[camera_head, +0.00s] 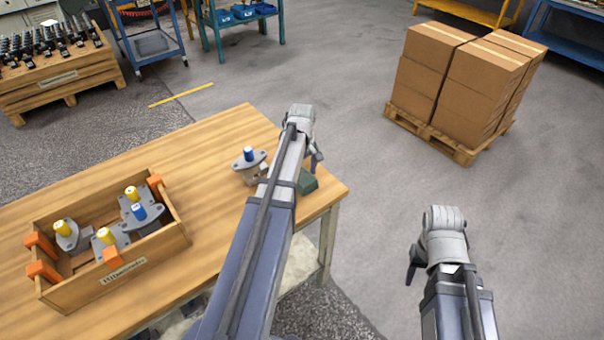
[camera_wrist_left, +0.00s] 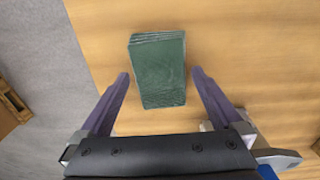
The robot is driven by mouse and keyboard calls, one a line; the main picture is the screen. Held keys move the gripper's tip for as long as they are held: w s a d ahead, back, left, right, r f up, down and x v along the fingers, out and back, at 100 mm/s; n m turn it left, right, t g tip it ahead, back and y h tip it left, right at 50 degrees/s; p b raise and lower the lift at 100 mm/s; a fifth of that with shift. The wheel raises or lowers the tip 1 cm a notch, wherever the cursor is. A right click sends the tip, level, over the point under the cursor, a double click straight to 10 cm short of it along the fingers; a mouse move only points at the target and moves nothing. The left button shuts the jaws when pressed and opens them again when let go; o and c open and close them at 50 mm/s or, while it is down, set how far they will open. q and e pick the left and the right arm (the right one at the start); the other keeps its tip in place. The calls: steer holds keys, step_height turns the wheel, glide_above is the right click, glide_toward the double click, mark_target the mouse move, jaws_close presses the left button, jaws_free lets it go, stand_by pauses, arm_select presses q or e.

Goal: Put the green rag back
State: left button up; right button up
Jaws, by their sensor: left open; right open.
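The green rag (camera_head: 308,182) lies folded on the wooden table near its right corner, partly hidden behind my left arm in the head view. In the left wrist view the rag (camera_wrist_left: 158,70) shows as a dark green folded block on the table top. My left gripper (camera_wrist_left: 160,84) is open, with one finger on each side of the rag's near part and a gap on both sides. In the head view my left gripper (camera_head: 315,160) hangs over the table corner. My right gripper (camera_head: 413,272) is open and empty, off the table to the right.
A grey motor part with a blue cap (camera_head: 249,155) stands beside my left arm. A wooden crate (camera_head: 130,272) with several capped motor parts and orange corners sits on the left of the table (camera_head: 215,125). Cartons on a pallet (camera_head: 440,140) stand on the floor.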

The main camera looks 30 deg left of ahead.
mark_target(302, 176)
arm_select(q)
step_height(302, 176, up, 11)
steer(key=p, duration=1)
steer(key=shift+f, duration=0.1)
steer(key=s+d+m, duration=0.5)
steer(key=d, duration=0.5)
steer(key=s+d+m, duration=0.6)
steer(key=d, duration=0.4)
steer(key=s+d+m+y, duration=0.1)
steer(key=s+d+m, duration=0.4)
steer(key=d, duration=0.5)
steer(key=shift+s+d+m, duration=0.25)
steer(key=shift+m, duration=0.45)
steer(key=shift+r+p, duration=0.35)
steer(key=shift+r, duration=0.05)
